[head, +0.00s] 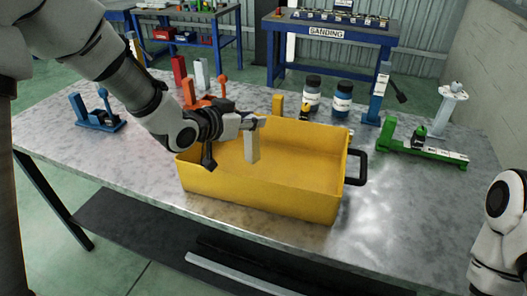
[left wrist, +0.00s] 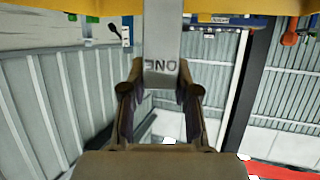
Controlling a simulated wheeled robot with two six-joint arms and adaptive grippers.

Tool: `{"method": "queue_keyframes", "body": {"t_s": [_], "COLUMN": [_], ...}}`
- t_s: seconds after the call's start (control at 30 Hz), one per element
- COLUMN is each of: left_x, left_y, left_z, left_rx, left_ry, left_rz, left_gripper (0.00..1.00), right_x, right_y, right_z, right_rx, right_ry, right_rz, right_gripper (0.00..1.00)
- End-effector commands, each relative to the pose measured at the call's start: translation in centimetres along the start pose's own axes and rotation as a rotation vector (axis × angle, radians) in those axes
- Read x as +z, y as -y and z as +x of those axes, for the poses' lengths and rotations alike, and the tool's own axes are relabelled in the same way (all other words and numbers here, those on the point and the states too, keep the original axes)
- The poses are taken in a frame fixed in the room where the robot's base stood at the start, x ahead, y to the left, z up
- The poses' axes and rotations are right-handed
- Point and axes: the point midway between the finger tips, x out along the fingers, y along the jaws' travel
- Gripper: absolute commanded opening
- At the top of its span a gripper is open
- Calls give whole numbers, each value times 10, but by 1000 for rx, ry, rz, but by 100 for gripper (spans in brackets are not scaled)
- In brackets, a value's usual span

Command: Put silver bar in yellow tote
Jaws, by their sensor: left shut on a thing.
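The yellow tote (head: 262,195) stands on the metal table near its front edge. My left gripper (head: 250,123) is over the tote's opening and is shut on the silver bar (head: 252,147). The bar hangs upright from the fingers, its lower part within the tote's outline; whether it touches the floor inside I cannot tell. In the left wrist view the bar (left wrist: 162,35) sits between the fingertips (left wrist: 162,85), with lettering on its face. Only a link of my right arm shows at the right edge; its gripper is out of view.
An orange clamp (head: 206,101) and a blue clamp (head: 98,118) stand left of and behind the tote. Two dark jars (head: 342,98) stand behind it. A green clamp (head: 422,150) lies to the right. The table's front right is clear.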

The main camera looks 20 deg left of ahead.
Motion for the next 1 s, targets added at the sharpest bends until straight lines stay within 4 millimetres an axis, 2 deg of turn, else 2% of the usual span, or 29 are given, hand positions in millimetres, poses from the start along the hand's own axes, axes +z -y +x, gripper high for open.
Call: {"method": "queue_keyframes", "body": {"t_s": [0.03, 0.33, 0.7, 0.73, 0.8, 1.0], "left_x": [11, 52, 60, 59, 58, 58], "left_y": [0, 0, 0, 0, 0, 0], "left_z": [4, 21, 24, 24, 24, 24], "left_rx": [0, -1, -1, -1, -1, -1], "left_ry": [3, 2, -1, -1, -1, -1], "left_rz": [-3, -2, 0, 0, 0, 0], "left_gripper": [0, 0, 0, 37, 55, 55], "right_x": [0, 0, 0, 0, 0, 0], "right_y": [0, 0, 0, 0, 0, 0], "right_z": [1, 2, 5, 4, 4, 4], "right_rx": [0, 0, 0, 0, 0, 0], "right_ry": [0, -1, -1, -1, -1, -1], "right_rz": [0, 0, 0, 0, 0, 0], "right_gripper": [59, 59, 59, 59, 59, 59]}}
